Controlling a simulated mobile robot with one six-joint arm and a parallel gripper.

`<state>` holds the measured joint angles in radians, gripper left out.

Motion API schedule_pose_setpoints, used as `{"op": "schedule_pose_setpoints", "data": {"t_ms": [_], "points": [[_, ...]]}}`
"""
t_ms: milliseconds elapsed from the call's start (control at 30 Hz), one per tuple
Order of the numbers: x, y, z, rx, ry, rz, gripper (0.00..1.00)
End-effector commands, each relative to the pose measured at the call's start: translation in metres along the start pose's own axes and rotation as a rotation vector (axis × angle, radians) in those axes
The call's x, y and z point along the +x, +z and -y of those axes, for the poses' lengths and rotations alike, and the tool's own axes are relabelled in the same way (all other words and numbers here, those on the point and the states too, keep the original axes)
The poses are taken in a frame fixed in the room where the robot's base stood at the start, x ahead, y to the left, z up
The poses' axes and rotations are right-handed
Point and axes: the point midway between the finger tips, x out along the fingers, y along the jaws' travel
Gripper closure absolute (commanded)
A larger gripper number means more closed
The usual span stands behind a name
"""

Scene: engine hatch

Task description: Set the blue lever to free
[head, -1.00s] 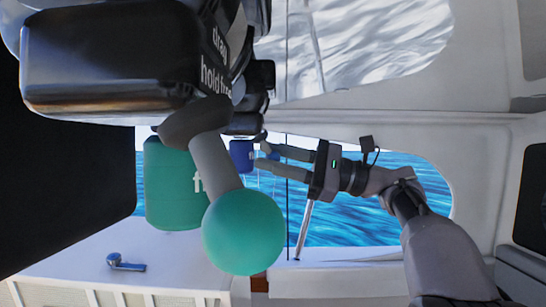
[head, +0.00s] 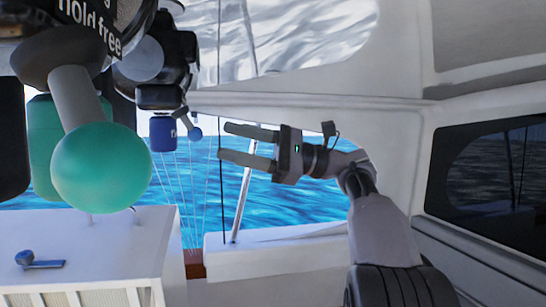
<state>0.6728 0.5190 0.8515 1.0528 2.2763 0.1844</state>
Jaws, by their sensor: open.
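The blue lever (head: 194,134) is a small blue ball knob on a short stem below a dark unit, left of centre in the head view. Beside it hangs a blue cylinder (head: 162,134) with partly hidden white lettering. My gripper (head: 222,141) points left, with its two fingers apart and nothing between them. Its fingertips appear just right of the blue knob, with a gap in the picture; the depth between them is hard to tell. The lever's own position labels are not readable.
A large green ball lever (head: 100,168) hangs in the left foreground below a label reading "hold free" (head: 88,22), with a green cylinder (head: 43,140) behind it. A blue handle (head: 36,261) lies on a white cabinet (head: 100,245). Thin lines hang below the blue cylinder.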

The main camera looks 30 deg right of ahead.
Motion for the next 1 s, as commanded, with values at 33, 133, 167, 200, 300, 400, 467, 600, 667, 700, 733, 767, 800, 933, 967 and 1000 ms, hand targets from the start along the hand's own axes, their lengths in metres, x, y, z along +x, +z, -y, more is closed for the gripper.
{"op": "schedule_pose_setpoints", "data": {"t_ms": [33, 133, 167, 200, 300, 400, 467, 600, 667, 700, 733, 767, 800, 933, 967, 1000], "points": [[-0.018, -0.002, -0.001, 0.000, -0.003, -0.003, 0.52], [-0.048, -0.002, -0.001, -0.001, -0.002, -0.003, 0.52], [-0.057, -0.001, -0.001, -0.002, -0.002, -0.003, 0.52], [-0.066, -0.001, -0.001, -0.001, -0.001, -0.002, 0.52], [-0.085, 0.000, 0.000, -0.001, -0.001, 0.000, 0.52], [-0.095, 0.001, 0.000, -0.001, 0.001, 0.000, 0.52], [-0.098, 0.001, 0.000, -0.001, 0.001, 0.000, 0.52], [-0.099, 0.001, -0.001, -0.001, 0.001, 0.000, 0.52], [-0.098, 0.001, -0.001, -0.001, 0.001, 0.000, 0.52], [-0.098, 0.001, -0.001, -0.001, 0.001, 0.000, 0.52], [-0.098, 0.001, -0.001, -0.001, 0.001, 0.000, 0.52], [-0.098, 0.001, -0.001, -0.001, 0.001, 0.000, 0.52], [-0.098, 0.001, -0.001, -0.001, 0.001, 0.000, 0.52], [-0.091, -0.007, -0.009, 0.001, 0.010, -0.018, 0.52], [-0.084, -0.016, -0.017, 0.001, 0.020, -0.040, 0.52], [-0.069, -0.032, -0.034, 0.002, 0.042, -0.082, 0.52]]}}
